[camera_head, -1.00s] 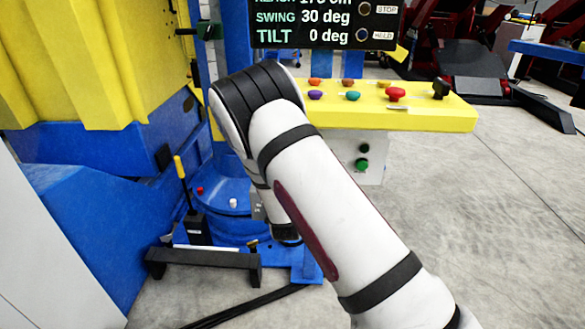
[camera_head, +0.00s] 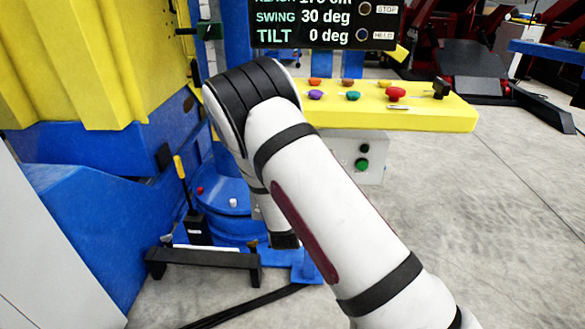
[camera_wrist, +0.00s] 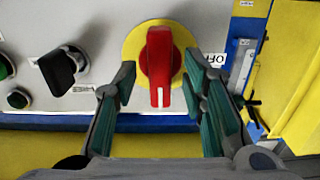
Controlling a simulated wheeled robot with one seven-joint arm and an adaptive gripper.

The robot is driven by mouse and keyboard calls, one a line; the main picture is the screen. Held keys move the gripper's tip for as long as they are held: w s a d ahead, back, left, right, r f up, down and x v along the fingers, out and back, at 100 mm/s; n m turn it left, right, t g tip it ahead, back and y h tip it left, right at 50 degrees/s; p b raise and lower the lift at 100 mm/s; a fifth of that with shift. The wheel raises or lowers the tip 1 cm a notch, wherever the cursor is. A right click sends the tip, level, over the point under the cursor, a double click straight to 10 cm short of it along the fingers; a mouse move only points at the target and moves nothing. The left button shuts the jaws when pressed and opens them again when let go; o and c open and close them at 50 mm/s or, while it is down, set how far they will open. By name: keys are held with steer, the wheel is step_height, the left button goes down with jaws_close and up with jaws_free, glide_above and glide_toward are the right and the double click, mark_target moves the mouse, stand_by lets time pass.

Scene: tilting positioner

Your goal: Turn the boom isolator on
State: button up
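The boom isolator appears as a red rotary handle (camera_wrist: 160,62) on a round yellow plate (camera_wrist: 133,45) in the wrist view. Its grip stands vertical in the picture, with a white mark at the lower end. A label (camera_wrist: 215,60) reading "OFF" is to its right, partly covered by a finger. My gripper (camera_wrist: 158,72) is open, with one finger on each side of the handle. Gaps show between the handle and both fingers. In the head view my arm hides the gripper and the isolator.
A black knob (camera_wrist: 62,68) and green buttons (camera_wrist: 18,98) are left of the isolator on the grey panel. A blue and yellow structure (camera_wrist: 245,60) stands at the right. In the head view, a yellow console (camera_head: 440,112) with several buttons overhangs the grey box (camera_head: 375,172).

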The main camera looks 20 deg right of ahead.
steer(key=v, duration=0.9)
steer(key=shift+s, duration=0.2)
steer(key=s+a+r+n+g+y, duration=0.1)
steer(key=s+a+r+g+y, duration=0.1)
steer(key=s+r+g+y, duration=0.75)
steer(key=s+d+r+n+g+h, duration=0.1)
steer(key=s+d+r+g, duration=0.15)
steer(key=s, duration=0.85)
steer(key=s+d+r+n+g+h, duration=0.15)
steer(key=s+r, duration=0.25)
steer(key=s, duration=0.7)
steer(key=s+d+r+g+h, duration=0.2)
steer(key=s+r+g, duration=0.1)
steer(key=s, duration=0.8)
step_height(320, 180, up, 18)
steer(key=t+p, duration=0.3)
steer(key=p, duration=1.4)
steer(key=shift+a+y, duration=0.2)
steer(key=shift+y, duration=0.1)
steer(key=shift+w+r+t, duration=0.15)
steer(key=shift+t, duration=0.1)
